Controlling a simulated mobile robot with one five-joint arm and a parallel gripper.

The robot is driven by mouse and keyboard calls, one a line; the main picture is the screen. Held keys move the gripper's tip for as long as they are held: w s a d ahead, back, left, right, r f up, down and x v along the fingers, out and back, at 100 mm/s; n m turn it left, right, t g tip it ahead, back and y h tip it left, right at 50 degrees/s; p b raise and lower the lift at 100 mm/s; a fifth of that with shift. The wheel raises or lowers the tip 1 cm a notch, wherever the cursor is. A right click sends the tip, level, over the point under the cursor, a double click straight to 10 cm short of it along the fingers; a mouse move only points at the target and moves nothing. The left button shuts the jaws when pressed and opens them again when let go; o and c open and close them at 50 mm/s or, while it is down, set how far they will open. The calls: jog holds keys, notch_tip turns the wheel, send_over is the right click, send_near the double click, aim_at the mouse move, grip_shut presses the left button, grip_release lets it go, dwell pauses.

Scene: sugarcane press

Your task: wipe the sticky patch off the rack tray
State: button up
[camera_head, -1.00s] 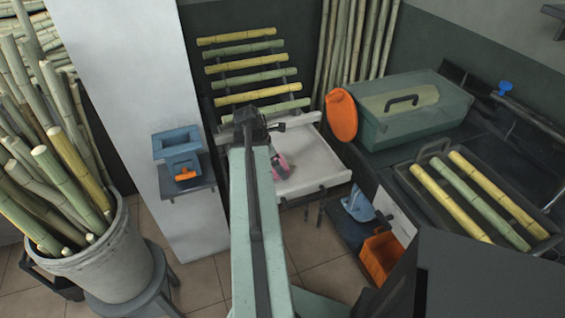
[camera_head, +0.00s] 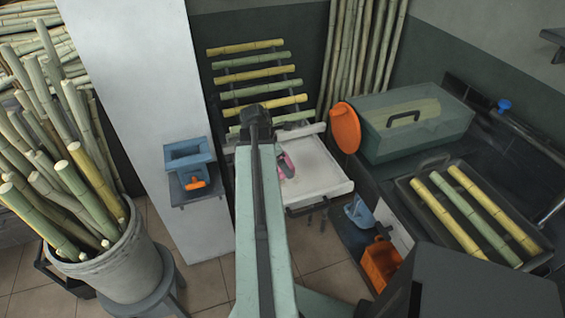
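The rack tray (camera_head: 318,178) is a white, shallow tray with a raised rim, at the foot of the cane rack in the middle of the view. A pink thing (camera_head: 287,164), perhaps a cloth or sponge, shows on or just above the tray, close to the right side of my arm. My arm reaches forward over the tray's left part and hides much of it. My gripper is largely hidden behind the arm, so its fingers and any hold on the pink thing cannot be made out. No sticky patch can be told apart on the visible tray surface.
A rack of several canes (camera_head: 250,77) stands behind the tray. An orange disc (camera_head: 344,128) and a green lidded box (camera_head: 415,130) are to the right. A blue holder (camera_head: 188,158) is on the pillar. An orange bin (camera_head: 381,264) stands low at the right.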

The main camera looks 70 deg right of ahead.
notch_tip(320, 180, up, 3)
jog(key=p, duration=0.3)
jog(key=shift+r, duration=0.1)
dwell(0.3)
